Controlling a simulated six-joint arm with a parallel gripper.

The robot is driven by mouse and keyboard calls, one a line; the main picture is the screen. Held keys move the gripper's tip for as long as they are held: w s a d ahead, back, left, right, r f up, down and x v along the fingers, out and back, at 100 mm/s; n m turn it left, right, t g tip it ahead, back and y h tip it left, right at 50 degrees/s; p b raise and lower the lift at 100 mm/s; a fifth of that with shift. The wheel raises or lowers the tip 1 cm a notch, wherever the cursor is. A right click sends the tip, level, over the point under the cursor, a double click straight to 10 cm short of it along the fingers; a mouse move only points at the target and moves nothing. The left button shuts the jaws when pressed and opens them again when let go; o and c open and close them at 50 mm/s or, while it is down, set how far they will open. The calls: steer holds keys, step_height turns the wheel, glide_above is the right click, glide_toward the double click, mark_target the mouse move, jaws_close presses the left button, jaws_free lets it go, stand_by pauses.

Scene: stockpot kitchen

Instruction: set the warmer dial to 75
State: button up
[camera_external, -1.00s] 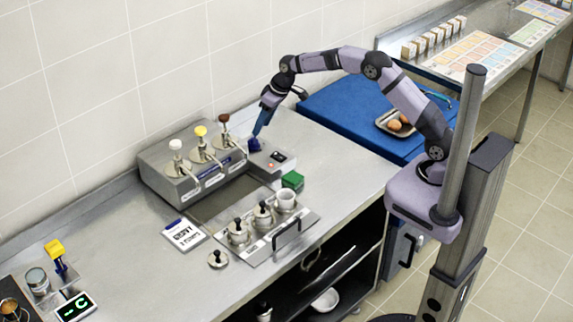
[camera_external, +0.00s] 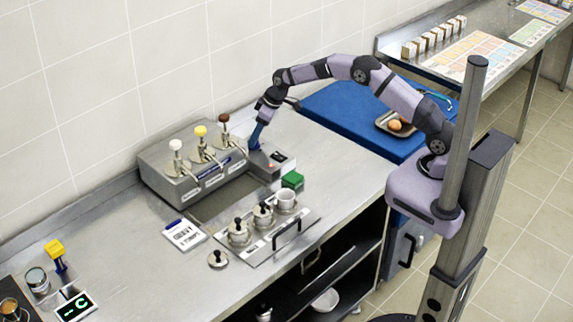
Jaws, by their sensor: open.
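The warmer (camera_external: 181,190) is a grey metal box against the wall, with three pumps on top. Its control panel (camera_external: 262,172) is at the right end, with a small dark display (camera_external: 277,157) and a red light (camera_external: 270,166). My gripper (camera_external: 255,142) points down at the back of this panel, just left of the display. It is open, with its blue fingers low at the panel. The dial is not clearly visible; the fingers cover that spot, and I cannot tell whether they touch it. The display's digits are too small to read.
The pumps have white, yellow and brown knobs (camera_external: 201,131), close to the left of my gripper. A green block (camera_external: 292,180) and a rack of lidded pots (camera_external: 262,213) stand in front.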

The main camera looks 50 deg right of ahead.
steer(key=shift+x, duration=0.9)
steer(key=shift+c, duration=0.4)
steer(key=c, duration=0.9)
steer(key=shift+c, duration=0.2)
steer(key=shift+m, duration=0.3)
steer(key=shift+a+m+t+h+b, duration=0.25)
steer(key=shift+m+h+b, duration=0.2)
steer(key=shift+m, duration=0.75)
steer(key=m+h+b, duration=0.1)
steer(key=m+b, duration=0.1)
steer(key=m, duration=0.1)
steer(key=shift+f+m+h, duration=0.1)
steer(key=shift+m+h, duration=0.15)
steer(key=shift+m, duration=0.05)
steer(key=m+h, duration=0.1)
steer(key=m, duration=0.1)
steer(key=m+b, duration=0.1)
steer(key=m, duration=0.2)
steer(key=shift+a+h, duration=0.15)
steer(key=shift+h, duration=0.25)
